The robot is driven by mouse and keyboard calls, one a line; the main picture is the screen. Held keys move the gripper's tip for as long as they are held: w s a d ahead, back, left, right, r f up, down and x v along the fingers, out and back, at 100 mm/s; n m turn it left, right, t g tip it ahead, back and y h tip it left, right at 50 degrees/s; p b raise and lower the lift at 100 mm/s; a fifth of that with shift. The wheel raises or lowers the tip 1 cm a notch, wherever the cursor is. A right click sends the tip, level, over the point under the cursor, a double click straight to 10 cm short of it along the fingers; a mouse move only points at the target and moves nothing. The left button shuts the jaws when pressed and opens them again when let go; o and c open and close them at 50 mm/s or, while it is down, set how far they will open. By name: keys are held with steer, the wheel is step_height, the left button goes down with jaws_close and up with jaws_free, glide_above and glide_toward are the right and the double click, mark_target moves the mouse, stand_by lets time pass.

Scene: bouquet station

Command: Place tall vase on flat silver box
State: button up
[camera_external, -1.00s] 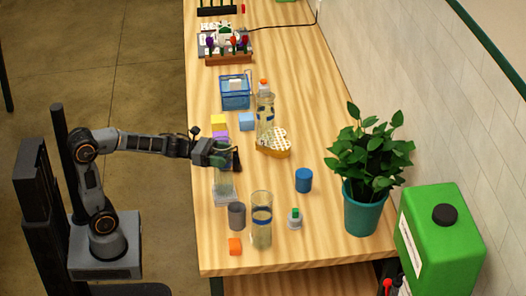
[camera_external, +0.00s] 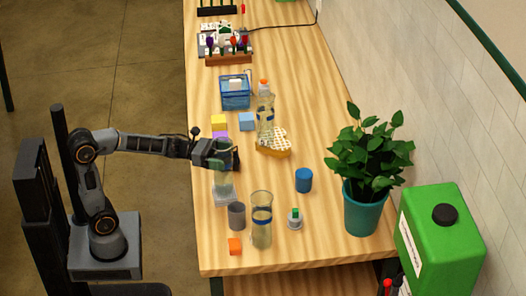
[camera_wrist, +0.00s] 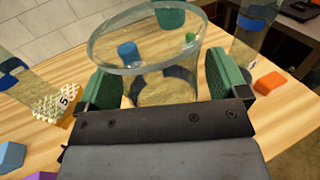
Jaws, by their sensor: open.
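A tall clear glass vase (camera_external: 222,178) stands upright over the flat silver box (camera_external: 226,201), its base appearing to rest on it. The contact is hard to make out through the glass. My gripper (camera_external: 226,157) is open around the upper part of the vase. In the wrist view, the vase's round rim (camera_wrist: 147,38) and wall stand between the two green finger pads of my gripper (camera_wrist: 160,82), one at each side. The silver box is not seen in the wrist view.
A blue-banded glass vase (camera_external: 261,222), grey cup (camera_external: 237,216) and orange block (camera_external: 235,246) stand in front. Another vase (camera_external: 265,121) stands behind by a patterned heart-shaped box (camera_external: 274,142). A blue cylinder (camera_external: 304,180) and potted plant (camera_external: 362,206) are right.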

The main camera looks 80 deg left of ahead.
steer(key=v, duration=1.1)
steer(key=s+d+f+m+g+h, duration=0.1)
steer(key=s+d+f+m+g, duration=0.4)
steer(key=d+f+m+g, duration=0.65)
steer(key=s+a+f+m+g+y, duration=0.1)
steer(key=s+f+m+y, duration=0.1)
steer(key=m, duration=0.8)
steer(key=s+a+f+m+g+y, duration=0.1)
steer(key=s+a+f+m+y, duration=0.1)
steer(key=m, duration=0.8)
steer(key=s+f+y, duration=0.1)
steer(key=f+y, duration=0.1)
steer(key=y, duration=0.1)
steer(key=shift+a+y, duration=0.15)
steer(key=shift+y, duration=0.25)
steer(key=shift+s+r, duration=0.1)
